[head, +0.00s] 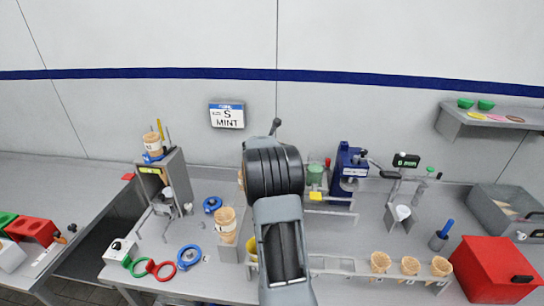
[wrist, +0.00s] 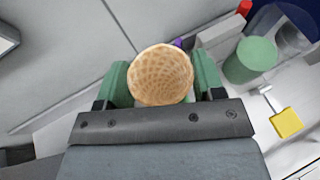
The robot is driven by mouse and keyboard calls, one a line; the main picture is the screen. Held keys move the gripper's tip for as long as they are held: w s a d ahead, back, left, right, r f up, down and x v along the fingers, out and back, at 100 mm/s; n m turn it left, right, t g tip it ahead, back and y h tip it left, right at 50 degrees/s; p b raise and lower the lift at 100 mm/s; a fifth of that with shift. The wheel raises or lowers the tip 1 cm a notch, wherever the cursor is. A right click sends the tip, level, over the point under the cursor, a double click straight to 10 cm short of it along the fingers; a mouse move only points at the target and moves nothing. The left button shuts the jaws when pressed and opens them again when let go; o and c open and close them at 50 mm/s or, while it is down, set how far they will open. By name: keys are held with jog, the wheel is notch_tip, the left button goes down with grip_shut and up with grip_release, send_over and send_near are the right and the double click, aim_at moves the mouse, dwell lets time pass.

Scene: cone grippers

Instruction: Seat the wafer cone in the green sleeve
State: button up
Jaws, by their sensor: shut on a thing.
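The wafer cone (wrist: 160,75) is in my gripper (wrist: 160,82), between its two green fingers in the wrist view. I look at its round, waffle-patterned end. A green cylinder (wrist: 250,60), which may be the green sleeve, stands right of the gripper, apart from the cone. It also shows in the head view as a green shape (head: 315,174) just right of my arm. In the head view my arm hides the gripper and nearly all of the held cone.
A rack along the front holds several cones (head: 380,262). A red box (head: 492,268) stands at the right and a blue machine (head: 349,170) behind. A stack of cones (head: 226,223) stands left of my arm. A grey stand (head: 168,180) is farther left.

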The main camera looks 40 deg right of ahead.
notch_tip(320, 180, down, 4)
jog(key=b, duration=0.2)
jog(key=shift+s+a+f+b, duration=0.1)
jog(key=shift+s+f+b, duration=0.05)
jog(key=shift+b, duration=0.15)
jog(key=shift+s+f, duration=0.2)
jog(key=shift+f, duration=0.05)
notch_tip(320, 180, down, 12)
jog(key=b, duration=1)
jog(key=shift+r, duration=0.25)
jog(key=shift+f, duration=0.1)
jog(key=o, duration=0.5)
jog(key=shift+f, duration=0.1)
jog(key=shift+o, duration=1.1)
jog(key=shift+s, duration=0.15)
jog(key=shift+a, duration=0.1)
